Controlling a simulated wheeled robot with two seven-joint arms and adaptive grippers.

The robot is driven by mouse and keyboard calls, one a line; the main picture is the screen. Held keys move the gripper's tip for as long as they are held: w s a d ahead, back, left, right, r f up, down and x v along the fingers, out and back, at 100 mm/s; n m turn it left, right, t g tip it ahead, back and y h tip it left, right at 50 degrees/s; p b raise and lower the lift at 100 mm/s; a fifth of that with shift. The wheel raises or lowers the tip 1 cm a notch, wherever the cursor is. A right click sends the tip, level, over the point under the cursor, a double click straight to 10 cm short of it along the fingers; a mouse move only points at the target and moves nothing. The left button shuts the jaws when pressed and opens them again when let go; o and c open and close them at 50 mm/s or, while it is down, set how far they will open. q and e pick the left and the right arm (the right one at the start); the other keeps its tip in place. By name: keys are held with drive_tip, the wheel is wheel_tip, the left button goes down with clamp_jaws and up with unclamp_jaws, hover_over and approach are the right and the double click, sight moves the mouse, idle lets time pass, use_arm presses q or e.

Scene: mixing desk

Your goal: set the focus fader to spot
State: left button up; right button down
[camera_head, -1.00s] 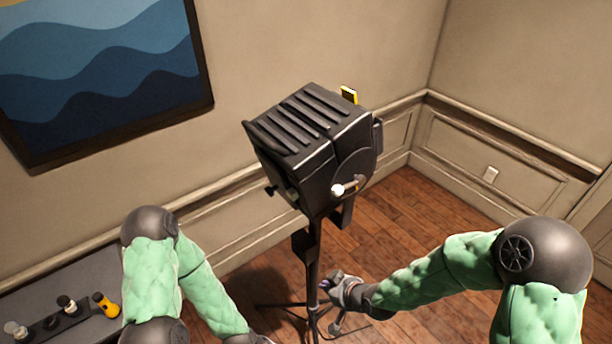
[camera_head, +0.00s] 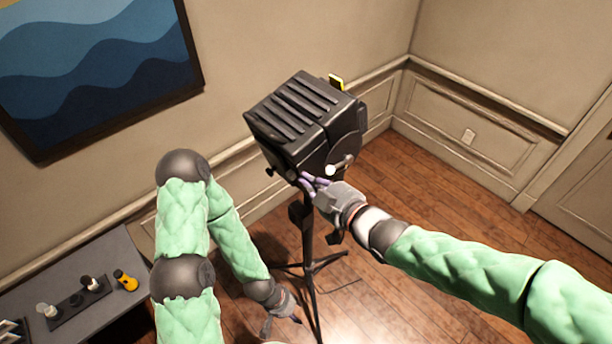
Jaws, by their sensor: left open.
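A black stage lamp (camera_head: 305,115) with a ribbed top sits on a tripod stand (camera_head: 307,240). A small pale round knob (camera_head: 330,171) shows low on its right side, beside a short slot-like bar; I cannot read any marks there. A small dark knob (camera_head: 269,172) shows at its lower left. My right gripper (camera_head: 305,182) is at the lamp's lower edge, left of the pale knob, with purple fingertips close to the housing. I cannot tell whether it touches or how far its fingers are apart. My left gripper (camera_head: 282,324) is open and empty, low beside the stand.
A grey table (camera_head: 95,262) at the left holds a dark strip with small knobs and a yellow-orange item (camera_head: 125,281). A wave painting (camera_head: 100,70) hangs on the wall behind. The wooden floor (camera_head: 440,180) right of the lamp is clear.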

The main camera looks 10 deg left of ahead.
drive_tip(key=p, duration=0.2)
hover_over(292, 177)
drive_tip(key=s, duration=0.2)
wheel_tip(292, 177, down, 2)
wheel_tip(292, 177, down, 3)
drive_tip(key=shift+w+r, duration=0.1)
drive_tip(key=shift+r, duration=0.05)
drive_tip(key=shift+w+d+f, duration=0.1)
drive_tip(key=shift+d+f, duration=0.05)
drive_tip(key=shift+f, duration=0.5)
drive_tip(key=shift+f, duration=0.1)
drive_tip(key=shift+f+b, duration=0.55)
drive_tip(key=shift+b, duration=0.05)
wheel_tip(292, 177, down, 6)
drive_tip(key=w+d+b, duration=0.1)
drive_tip(key=b, duration=0.5)
drive_tip(key=shift+w+d+b, duration=0.15)
drive_tip(key=shift+w+b, duration=0.15)
drive_tip(key=shift+b, duration=0.1)
